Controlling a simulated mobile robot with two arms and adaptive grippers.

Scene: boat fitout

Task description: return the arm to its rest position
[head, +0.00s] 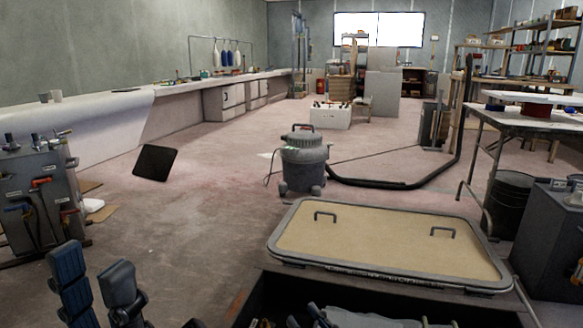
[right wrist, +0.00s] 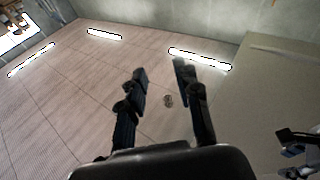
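My left gripper (head: 92,260) is at the bottom left of the head view, its two dark fingers pointing up and set apart with nothing visible between them. Floor shows behind it. My right gripper (right wrist: 161,74) is in the right wrist view with its fingers apart and empty, facing the ceiling and its light strips. At the bottom of the head view, dark parts are cut off by the picture edge, and I cannot tell whether they belong to my right gripper.
A framed hatch panel with two handles (head: 375,248) lies in front, beside a dark opening (head: 250,297). A grey valve unit (head: 38,195) stands left. A vacuum (head: 304,165) with a black hose stands beyond. A table (head: 530,125) and dark bin (head: 510,200) are at right. Mid-left floor is mostly clear.

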